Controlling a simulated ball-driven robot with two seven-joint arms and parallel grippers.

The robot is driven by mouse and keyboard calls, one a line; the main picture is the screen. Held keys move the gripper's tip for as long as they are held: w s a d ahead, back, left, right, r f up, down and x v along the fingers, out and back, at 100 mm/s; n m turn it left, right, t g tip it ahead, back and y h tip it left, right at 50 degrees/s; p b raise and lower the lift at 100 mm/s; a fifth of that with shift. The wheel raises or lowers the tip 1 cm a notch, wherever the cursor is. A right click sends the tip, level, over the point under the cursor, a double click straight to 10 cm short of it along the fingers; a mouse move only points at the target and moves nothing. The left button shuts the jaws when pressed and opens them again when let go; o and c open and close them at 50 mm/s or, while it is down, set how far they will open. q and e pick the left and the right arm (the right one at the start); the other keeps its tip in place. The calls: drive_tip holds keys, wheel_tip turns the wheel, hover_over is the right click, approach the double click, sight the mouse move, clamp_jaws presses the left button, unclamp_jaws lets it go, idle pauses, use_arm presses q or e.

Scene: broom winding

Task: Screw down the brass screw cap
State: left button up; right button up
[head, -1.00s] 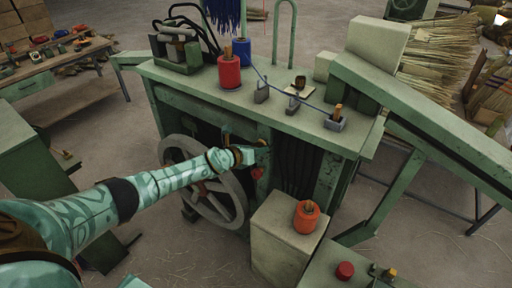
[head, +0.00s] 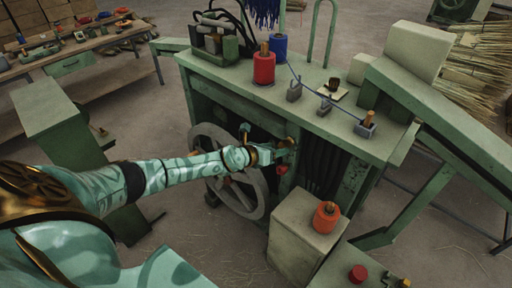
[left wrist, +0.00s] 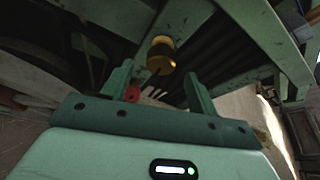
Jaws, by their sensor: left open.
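The brass screw cap (left wrist: 161,55) is a small golden cylinder under the green winding machine (head: 335,128). In the left wrist view it lies beyond my left gripper (left wrist: 160,78), between the lines of the two spread fingers and a little above their tips. The fingers appear apart from it and hold nothing. In the head view my left gripper (head: 284,150) is at the machine's front, above a red knob (head: 283,170). A small brass part shows close to the fingers there, but is partly hidden. My right gripper is out of view.
A pale box (head: 296,232) with an orange spool (head: 326,216) stands right of the gripper. A large spoked wheel (head: 262,188) is behind and below my left arm. Red (head: 264,68) and blue spools stand on the machine top. Open floor lies at the front left.

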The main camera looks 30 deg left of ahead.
use_arm(q)
drive_tip(key=p+v, duration=0.2)
drive_tip(key=v, duration=0.9)
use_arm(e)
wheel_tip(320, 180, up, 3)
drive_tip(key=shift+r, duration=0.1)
use_arm(q)
drive_tip(key=shift+s, duration=0.15)
